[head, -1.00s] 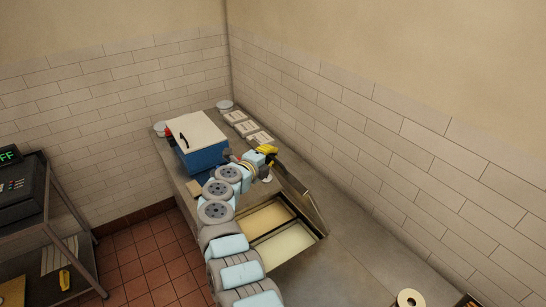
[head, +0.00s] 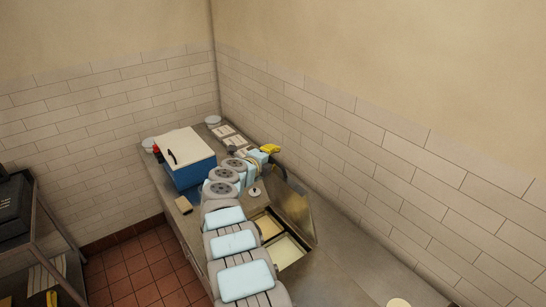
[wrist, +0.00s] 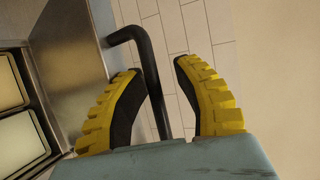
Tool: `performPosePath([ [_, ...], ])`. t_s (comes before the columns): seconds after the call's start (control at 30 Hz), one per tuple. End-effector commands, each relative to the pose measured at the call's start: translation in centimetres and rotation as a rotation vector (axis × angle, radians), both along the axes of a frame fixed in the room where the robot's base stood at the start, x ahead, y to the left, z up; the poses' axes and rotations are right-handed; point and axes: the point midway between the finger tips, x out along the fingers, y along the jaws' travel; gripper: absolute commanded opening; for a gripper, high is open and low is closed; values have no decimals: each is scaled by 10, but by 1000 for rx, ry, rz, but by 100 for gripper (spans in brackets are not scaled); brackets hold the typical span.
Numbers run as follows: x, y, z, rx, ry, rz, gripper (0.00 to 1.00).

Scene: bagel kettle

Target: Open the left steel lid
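A steel lid (head: 293,210) stands raised and tilted over the sunken well in the counter. Two pale-filled basins show beneath it, a far one (head: 268,227) and a near one (head: 282,251). My gripper (head: 270,149) is at the far upper end of the lid. In the wrist view, the lid's black bar handle (wrist: 150,75) passes between the two yellow-backed fingers of my gripper (wrist: 155,68). The bar lies close to the left finger, with a gap to the right finger. The lid's steel face (wrist: 70,45) shows at left. My arm hides part of the well.
Pale cards (head: 228,134) lie at the back. The tiled wall (head: 370,150) is close on the right. A dark rack (head: 40,220) stands at left.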

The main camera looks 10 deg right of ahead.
Motion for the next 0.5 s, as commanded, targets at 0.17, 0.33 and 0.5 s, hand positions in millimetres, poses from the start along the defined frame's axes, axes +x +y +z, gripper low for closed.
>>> performPosePath([
  [0.17, -1, 1, 0, 1, 3, 2, 39],
  [0.33, -4, 0, 7, 0, 4, 0, 39],
  [0.5, -8, 1, 14, -1, 2, 1, 39],
])
